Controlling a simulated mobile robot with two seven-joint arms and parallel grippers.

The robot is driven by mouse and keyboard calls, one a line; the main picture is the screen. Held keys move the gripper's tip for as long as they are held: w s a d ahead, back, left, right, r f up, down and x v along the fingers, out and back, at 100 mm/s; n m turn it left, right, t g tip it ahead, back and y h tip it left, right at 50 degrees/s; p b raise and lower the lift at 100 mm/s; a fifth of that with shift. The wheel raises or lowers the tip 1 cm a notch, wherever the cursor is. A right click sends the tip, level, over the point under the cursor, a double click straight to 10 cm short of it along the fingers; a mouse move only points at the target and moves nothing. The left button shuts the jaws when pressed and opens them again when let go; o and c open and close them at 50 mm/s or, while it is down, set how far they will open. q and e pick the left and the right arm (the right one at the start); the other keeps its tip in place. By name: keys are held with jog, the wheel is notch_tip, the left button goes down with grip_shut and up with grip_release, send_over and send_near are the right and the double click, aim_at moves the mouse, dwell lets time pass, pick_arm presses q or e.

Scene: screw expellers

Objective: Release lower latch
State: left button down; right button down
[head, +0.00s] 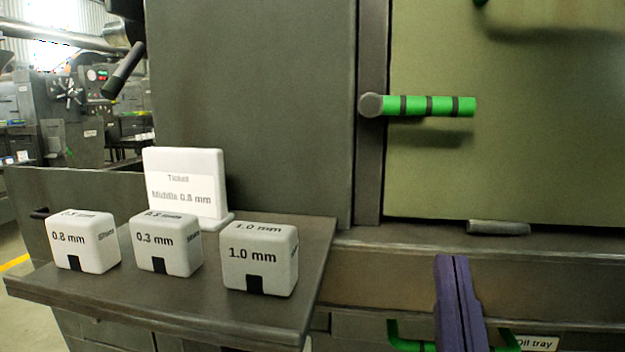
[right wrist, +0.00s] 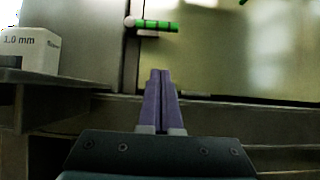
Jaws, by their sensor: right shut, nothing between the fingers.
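The lower latch (head: 428,105) is a green handle with dark bands. It lies level across the left edge of the olive door panel (head: 540,160), its round grey pivot (head: 371,105) on the frame to the left. It also shows in the right wrist view (right wrist: 157,25), ahead of the fingertips. My right gripper (head: 452,258) has purple fingers, shut and empty, below the latch and apart from it. Its fingers show in the right wrist view (right wrist: 161,72) too. My left gripper is not in view. A bit of another green part (head: 481,2) is cut off at the top edge.
A shelf (head: 200,310) at left holds white blocks marked 0.8 mm (head: 85,243), 0.3 mm (head: 167,246) and 1.0 mm (head: 259,260), and a ticket stand (head: 186,182). A grey ledge (head: 400,238) runs below the door. A green-handled oil tray (head: 538,343) is behind my right gripper.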

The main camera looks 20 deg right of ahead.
aim_at(417, 106)
jog(key=shift+d, duration=0.1)
jog(key=shift+s+a+r+p+x, duration=0.25)
jog(key=shift+p+x, duration=0.65)
jog(key=shift+x, duration=1.25)
jog(key=shift+s+r+p+x, duration=0.2)
jog(key=shift+r+p+x, duration=0.55)
jog(key=shift+x, duration=1.35)
jog(key=shift+s+a+r+p+x, duration=0.2)
jog(key=shift+p+x, duration=0.85)
jog(key=shift+x, duration=1.1)
jog(key=shift+s+r, duration=0.1)
jog(key=shift+d+r+n+y+p, duration=0.15)
jog(key=shift+n+y+p, duration=0.25)
jog(key=shift+n, duration=0.3)
